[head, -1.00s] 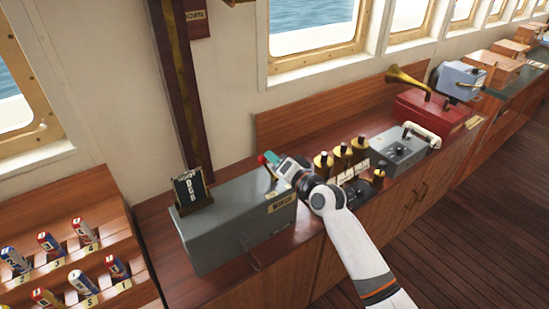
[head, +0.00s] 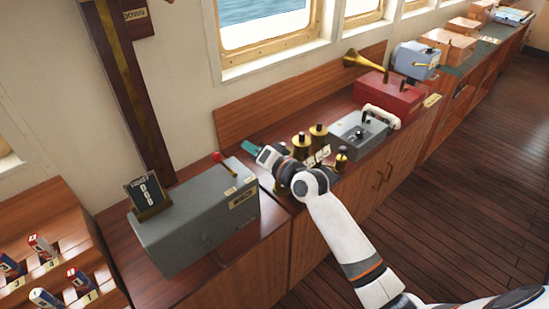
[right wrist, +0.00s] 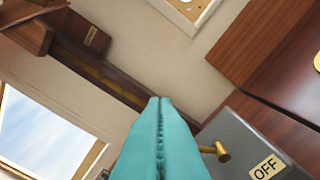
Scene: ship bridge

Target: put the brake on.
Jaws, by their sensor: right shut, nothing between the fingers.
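The long grey box (head: 185,225) on the wooden counter carries a brass lever with a red knob (head: 216,157). The lever leans to the left, away from the box's right end. In the right wrist view, the lever's brass part (right wrist: 217,152) shows just right of the fingers, near an OFF label (right wrist: 266,168) on the box; its knob is not visible there. My right gripper (head: 249,147), with teal fingers (right wrist: 160,125), is shut and empty. It hovers right of the red knob, apart from it in the head view. My left gripper is out of view.
Brass-topped posts (head: 318,136), a smaller grey box (head: 357,138) and a red box with a horn (head: 388,97) stand to the right. A rack of numbered handles (head: 45,215) is at left.

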